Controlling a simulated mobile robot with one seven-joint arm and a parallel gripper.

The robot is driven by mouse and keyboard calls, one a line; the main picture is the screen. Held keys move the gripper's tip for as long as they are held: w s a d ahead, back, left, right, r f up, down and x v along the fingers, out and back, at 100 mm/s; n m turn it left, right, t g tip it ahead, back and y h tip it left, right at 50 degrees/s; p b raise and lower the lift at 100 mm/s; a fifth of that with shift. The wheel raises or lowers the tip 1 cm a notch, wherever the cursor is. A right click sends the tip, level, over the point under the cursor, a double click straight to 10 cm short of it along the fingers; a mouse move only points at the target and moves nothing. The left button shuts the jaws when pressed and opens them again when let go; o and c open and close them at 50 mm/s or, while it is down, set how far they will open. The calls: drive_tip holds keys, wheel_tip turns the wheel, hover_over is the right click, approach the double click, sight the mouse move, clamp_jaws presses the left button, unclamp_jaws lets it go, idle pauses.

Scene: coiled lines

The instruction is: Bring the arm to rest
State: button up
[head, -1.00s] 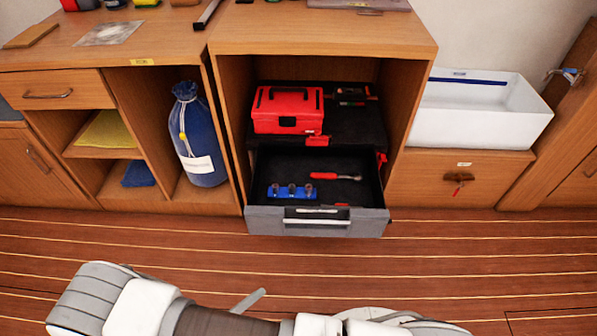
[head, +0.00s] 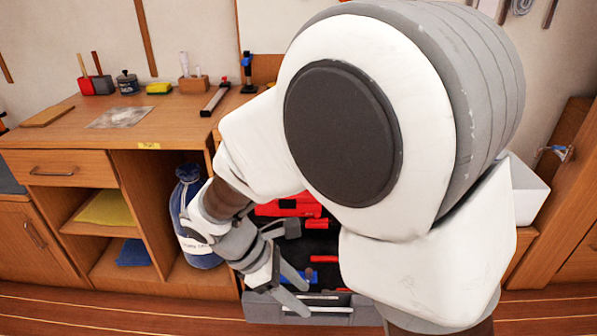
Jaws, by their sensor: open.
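My arm is raised across the middle and right of the head view, large and close to the camera. My gripper (head: 285,296) hangs at the lower middle with its two grey fingers apart and nothing between them. In the picture it overlaps the left part of the open drawer (head: 350,313); I cannot tell its height above it. The arm hides much of the cabinet bay, the drawer and the white basin (head: 529,192).
A blue bag (head: 187,205) stands in the bay to the left, partly behind my wrist. Brushes, a pot and a sponge (head: 158,88) stand on the worktop. The floor at lower left (head: 120,308) is clear.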

drive_tip(key=s+d+r+m+t+y, duration=0.3)
drive_tip(key=d+r+m, duration=0.4)
drive_tip(key=r+m, duration=0.15)
drive_tip(key=s+d+r+m+t+y, duration=0.35)
drive_tip(key=d+r+m, duration=0.35)
drive_tip(key=m, duration=0.3)
wheel_tip(320, 180, up, 22)
drive_tip(key=p, duration=2.2)
drive_tip(key=shift+g, duration=0.35)
